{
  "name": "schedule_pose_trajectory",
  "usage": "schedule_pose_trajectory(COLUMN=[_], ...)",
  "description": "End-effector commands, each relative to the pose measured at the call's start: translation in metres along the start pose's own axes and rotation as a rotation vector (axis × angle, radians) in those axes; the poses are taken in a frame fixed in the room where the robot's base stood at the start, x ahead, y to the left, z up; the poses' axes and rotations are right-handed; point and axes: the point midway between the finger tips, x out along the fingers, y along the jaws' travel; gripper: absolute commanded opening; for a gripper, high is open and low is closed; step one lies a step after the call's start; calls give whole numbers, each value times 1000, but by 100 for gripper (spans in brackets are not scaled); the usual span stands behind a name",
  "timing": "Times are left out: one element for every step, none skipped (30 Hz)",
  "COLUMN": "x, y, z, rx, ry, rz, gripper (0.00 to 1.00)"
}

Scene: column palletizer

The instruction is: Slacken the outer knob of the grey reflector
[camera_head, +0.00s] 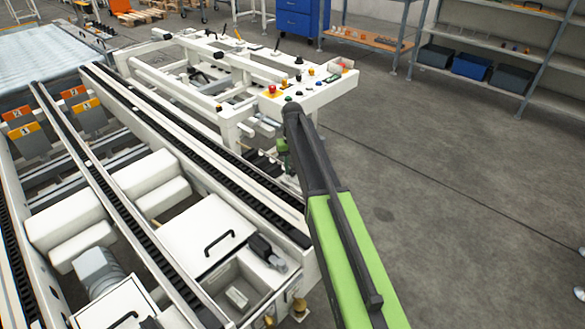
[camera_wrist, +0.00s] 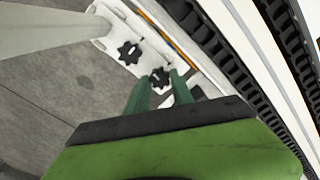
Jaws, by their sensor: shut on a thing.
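In the wrist view, my gripper (camera_wrist: 161,86) has its two green fingers on either side of a black star-shaped knob (camera_wrist: 159,76), closed on it. A second black star knob (camera_wrist: 130,53) sits up and to the left on the same pale bracket (camera_wrist: 108,38), apart from my fingers. I cannot make out the grey reflector itself, or tell which knob is the outer one. In the head view, my gripper (camera_head: 284,160) is low beside the conveyor's far side; the knobs are hidden or too small there.
A conveyor rail with a black chain (camera_head: 190,150) runs close beside my gripper. A white control panel (camera_head: 310,90) with coloured buttons stands just behind. Open grey floor (camera_head: 450,190) lies to the right, with shelves (camera_head: 500,60) at the back.

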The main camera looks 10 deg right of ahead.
Motion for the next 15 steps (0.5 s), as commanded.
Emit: schedule_pose_trajectory(x=[0, 0, 0, 0, 0, 0, 0, 0, 0, 0, 0, 0, 0, 0, 0], y=[0, 0, 0, 0, 0, 0, -1, -1, -1, -1, -1, -1, -1, -1, -1], z=[0, 0, 0, 0, 0, 0, 0, 0, 0, 0, 0, 0, 0, 0, 0], rx=[-21, -33, -48, -57, -66, -76, -82, -87, -93, -97, -100, -103, -105, -106, -106], ry=[-1, -1, -1, -1, -1, -1, -1, -1, -1, -1, -1, -1, -1, -1, -1], rz=[-1, -1, -1, -1, -1, -1, -1, -1, -1, -1, -1, -1, -1, -1, -1], gripper=[0, 0, 0, 0, 0, 0, 0, 0, 0, 0, 0, 0, 0, 0, 0])
